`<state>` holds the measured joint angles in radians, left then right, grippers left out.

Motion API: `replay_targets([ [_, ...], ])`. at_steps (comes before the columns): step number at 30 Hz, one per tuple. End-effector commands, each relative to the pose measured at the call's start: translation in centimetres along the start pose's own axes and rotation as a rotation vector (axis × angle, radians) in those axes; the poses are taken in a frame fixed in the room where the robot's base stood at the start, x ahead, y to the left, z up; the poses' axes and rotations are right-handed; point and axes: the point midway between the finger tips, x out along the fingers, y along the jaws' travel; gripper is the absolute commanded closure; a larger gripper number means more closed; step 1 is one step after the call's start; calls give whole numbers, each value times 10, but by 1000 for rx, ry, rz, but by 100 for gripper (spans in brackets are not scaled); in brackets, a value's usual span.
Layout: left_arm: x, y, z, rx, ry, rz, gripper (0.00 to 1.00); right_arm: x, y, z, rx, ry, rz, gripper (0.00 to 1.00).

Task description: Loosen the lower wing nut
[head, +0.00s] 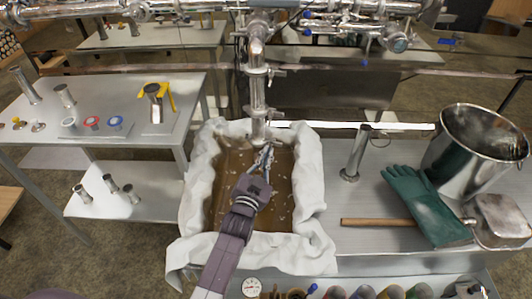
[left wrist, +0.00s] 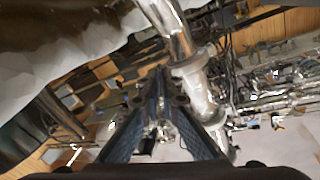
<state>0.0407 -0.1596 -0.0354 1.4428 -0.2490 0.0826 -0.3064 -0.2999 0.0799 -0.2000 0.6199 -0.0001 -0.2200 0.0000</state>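A vertical steel drain pipe (head: 257,95) hangs over the cloth-lined pan. It carries an upper clamp (head: 262,72) and a lower clamp (head: 262,115). The lower wing nut (head: 277,115) appears as a small piece at the right side of the lower clamp. My left gripper (head: 267,148) points up the picture, below the lower clamp and apart from the nut. In the left wrist view, my left gripper's fingers (left wrist: 164,90) have a gap between them and hold nothing I can make out. The pipe (left wrist: 190,60) passes close to the right finger there. My right gripper is not in view.
The pan lined with white cloth (head: 312,180) holds brown liquid under my left arm. Green gloves (head: 420,205), a wooden handle (head: 378,222), a steel pot (head: 470,150) and an upright tube (head: 355,155) stand right. A bench (head: 110,100) with fittings is left.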

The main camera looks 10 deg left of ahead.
Motion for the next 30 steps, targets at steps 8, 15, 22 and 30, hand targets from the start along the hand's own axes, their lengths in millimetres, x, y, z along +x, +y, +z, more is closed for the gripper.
replay_targets([
  [8,0,1,0,-135,-2,1,100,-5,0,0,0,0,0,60],
  [15,0,1,1,-182,-2,1,100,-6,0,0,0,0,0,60],
  [22,0,1,1,-188,-2,1,100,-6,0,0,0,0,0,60],
  [30,0,1,1,-187,-2,1,88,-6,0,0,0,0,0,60],
])
